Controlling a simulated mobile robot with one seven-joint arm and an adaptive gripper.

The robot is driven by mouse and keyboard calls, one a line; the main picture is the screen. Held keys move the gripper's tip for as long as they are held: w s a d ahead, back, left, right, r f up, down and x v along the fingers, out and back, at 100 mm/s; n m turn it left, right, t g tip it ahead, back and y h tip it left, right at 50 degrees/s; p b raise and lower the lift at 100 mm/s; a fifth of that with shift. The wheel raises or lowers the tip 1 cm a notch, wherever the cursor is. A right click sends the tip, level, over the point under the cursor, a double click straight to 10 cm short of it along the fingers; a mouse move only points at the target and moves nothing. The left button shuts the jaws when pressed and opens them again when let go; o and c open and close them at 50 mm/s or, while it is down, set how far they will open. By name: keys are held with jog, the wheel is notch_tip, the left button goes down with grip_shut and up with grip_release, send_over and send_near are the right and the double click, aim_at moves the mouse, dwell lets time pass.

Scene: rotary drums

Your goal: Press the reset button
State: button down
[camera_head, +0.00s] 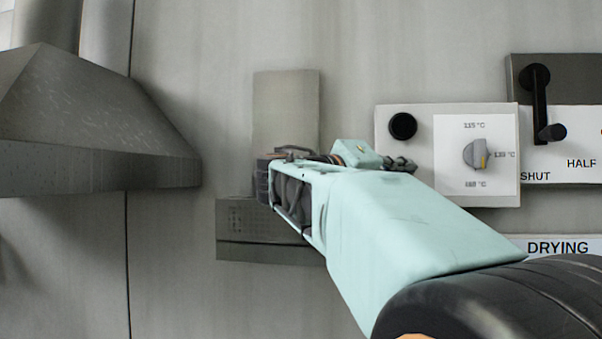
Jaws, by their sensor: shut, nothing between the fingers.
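My gripper (264,182) reaches in from the lower right, pale teal with dark fingers, and is shut and empty. Its fingertips are in front of the lower end of a plain grey wall box (286,100) and above a darker grey ledge-like box (240,243). I cannot tell whether they touch either one. A black round button or cap (403,126) sits on a white control panel (392,178), right of and above the fingertips. No reset label is readable, and the gripper hides part of the wall behind it.
The white panel has a grey temperature dial (475,155). A black lever (540,105) stands at the right above SHUT and HALF marks. A DRYING label (557,247) is below. A grey metal hood (85,130) juts out at left. Bare wall lies between hood and box.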

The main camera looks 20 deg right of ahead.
dwell(0.3)
jog(key=s+a+b, duration=0.1)
jog(key=s+b, duration=0.1)
jog(key=s, duration=0.1)
jog(key=s+a+b, duration=0.1)
jog(key=shift+s+a, duration=0.15)
jog(key=shift+a, duration=0.2)
dwell(0.5)
